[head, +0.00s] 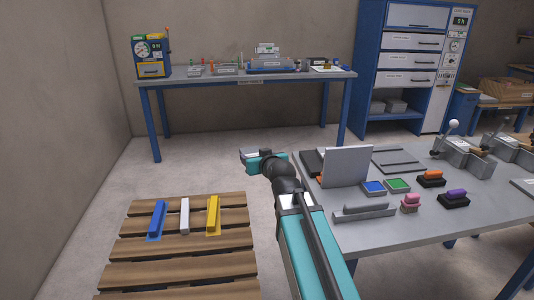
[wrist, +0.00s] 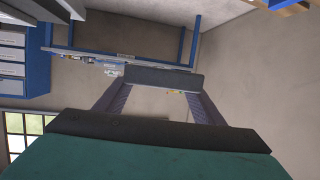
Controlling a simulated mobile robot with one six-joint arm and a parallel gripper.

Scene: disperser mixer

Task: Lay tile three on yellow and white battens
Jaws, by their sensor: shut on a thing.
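My gripper (head: 252,157) is out over the open floor between the pallet and the right table. In the wrist view, its two fingers (wrist: 153,90) are shut on a dark grey slab-like tile (wrist: 150,77). Its number cannot be read. In the head view the tile is small and mostly hidden by the gripper. A yellow batten (head: 213,215) and a white batten (head: 185,215) lie side by side on the wooden pallet (head: 180,273), with a gap between them. A blue batten (head: 156,219) lies left of the white one. Nothing rests on the battens.
A back bench (head: 245,79) carries instruments. A blue cabinet (head: 405,65) stands at back right. Floor around the pallet is clear.

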